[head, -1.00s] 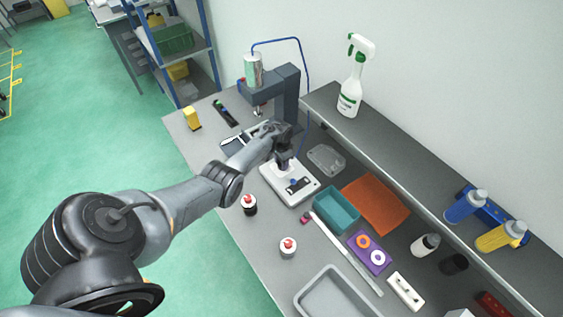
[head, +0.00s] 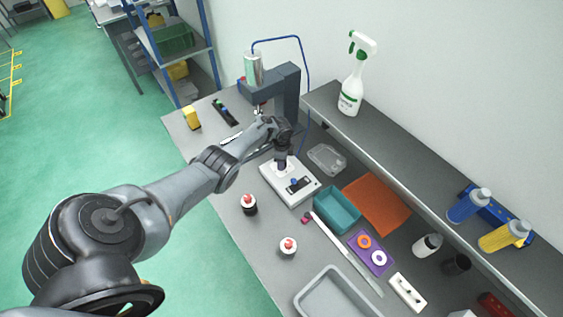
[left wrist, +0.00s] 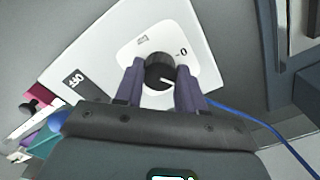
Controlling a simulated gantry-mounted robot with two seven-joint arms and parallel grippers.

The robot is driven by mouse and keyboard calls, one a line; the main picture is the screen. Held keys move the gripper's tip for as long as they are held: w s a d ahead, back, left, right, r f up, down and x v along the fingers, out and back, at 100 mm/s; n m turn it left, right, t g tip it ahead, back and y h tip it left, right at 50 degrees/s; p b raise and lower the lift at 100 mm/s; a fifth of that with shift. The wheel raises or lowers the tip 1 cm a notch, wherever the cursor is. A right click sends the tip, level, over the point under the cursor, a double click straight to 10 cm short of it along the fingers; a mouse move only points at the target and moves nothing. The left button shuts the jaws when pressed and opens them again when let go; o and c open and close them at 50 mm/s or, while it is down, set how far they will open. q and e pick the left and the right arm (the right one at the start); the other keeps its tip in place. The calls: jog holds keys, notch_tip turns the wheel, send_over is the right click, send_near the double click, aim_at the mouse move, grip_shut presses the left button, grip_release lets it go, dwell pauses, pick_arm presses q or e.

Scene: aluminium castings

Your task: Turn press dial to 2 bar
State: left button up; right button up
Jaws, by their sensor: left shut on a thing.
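The white control box (head: 272,182) of the press lies on the bench in front of the press (head: 288,92). In the left wrist view, its black round dial (left wrist: 158,67) sits on a pale plate with a "0" mark to the right; a light pointer line shows on the dial, but other marks are hidden or unreadable. My left gripper (left wrist: 160,70) has its two purple fingers on either side of the dial and is shut on it. In the head view the left gripper (head: 282,163) points down at the box and hides the dial. My right gripper is not in view.
Two red-topped jars (head: 249,204) stand near the front edge. A shelf with a spray bottle (head: 352,85) runs along the wall.

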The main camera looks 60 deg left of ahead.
pick_arm(q)
jog(key=shift+m, duration=0.3)
jog(key=o, duration=1.1)
jog(key=shift+c, duration=0.2)
jog(key=shift+r, duration=0.1)
notch_tip(320, 180, up, 11)
jog(key=p, duration=0.4)
jog(key=shift+f, duration=0.2)
